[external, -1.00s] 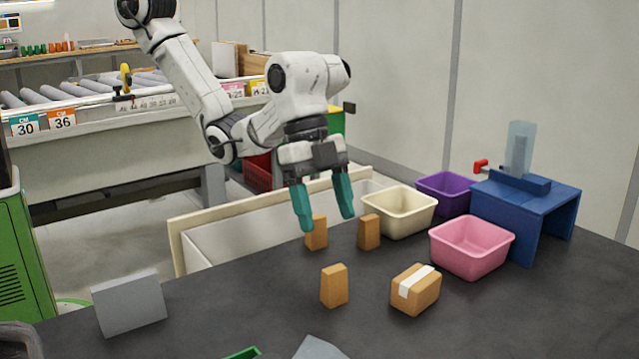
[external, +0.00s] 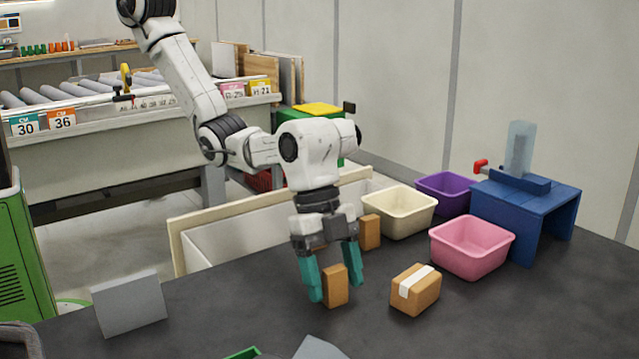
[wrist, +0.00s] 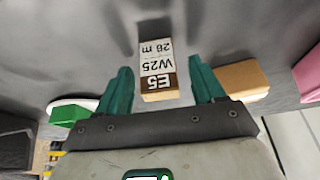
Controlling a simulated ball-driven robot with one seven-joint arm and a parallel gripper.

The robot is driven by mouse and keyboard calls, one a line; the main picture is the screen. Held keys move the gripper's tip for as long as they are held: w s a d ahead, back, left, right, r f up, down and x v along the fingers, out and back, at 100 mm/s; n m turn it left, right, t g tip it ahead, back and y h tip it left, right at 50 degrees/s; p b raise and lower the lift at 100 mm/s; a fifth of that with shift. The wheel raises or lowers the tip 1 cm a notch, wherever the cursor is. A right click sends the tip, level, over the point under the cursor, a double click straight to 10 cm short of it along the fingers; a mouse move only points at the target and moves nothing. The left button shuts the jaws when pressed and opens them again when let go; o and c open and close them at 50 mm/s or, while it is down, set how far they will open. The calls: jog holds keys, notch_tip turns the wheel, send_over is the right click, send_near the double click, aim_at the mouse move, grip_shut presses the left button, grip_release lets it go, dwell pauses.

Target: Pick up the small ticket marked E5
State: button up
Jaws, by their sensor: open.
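The ticket marked E5 (wrist: 156,66) shows in the wrist view as a white label with a dark band, also reading W25 and 28 m. It is on an upright tan block (wrist: 160,96), which appears in the external view (external: 335,286) on the dark table. My gripper (external: 334,291) points down with its teal fingers open around this block, one on either side. In the wrist view the block sits between the fingers (wrist: 161,72), with visible gaps on both sides. The label faces the wrist camera and is not readable in the external view.
A taped carton (external: 415,290) stands to the right. Another tan block (external: 369,232) stands behind; one more is mostly hidden by my gripper. Cream (external: 399,212), pink (external: 471,247) and purple (external: 443,194) bins and a blue stand (external: 526,208) are at right. A grey panel (external: 129,302) stands left.

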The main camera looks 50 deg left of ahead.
jog(key=shift+d+f, duration=0.1)
jog(key=c, duration=1)
jog(key=shift+c, duration=0.2)
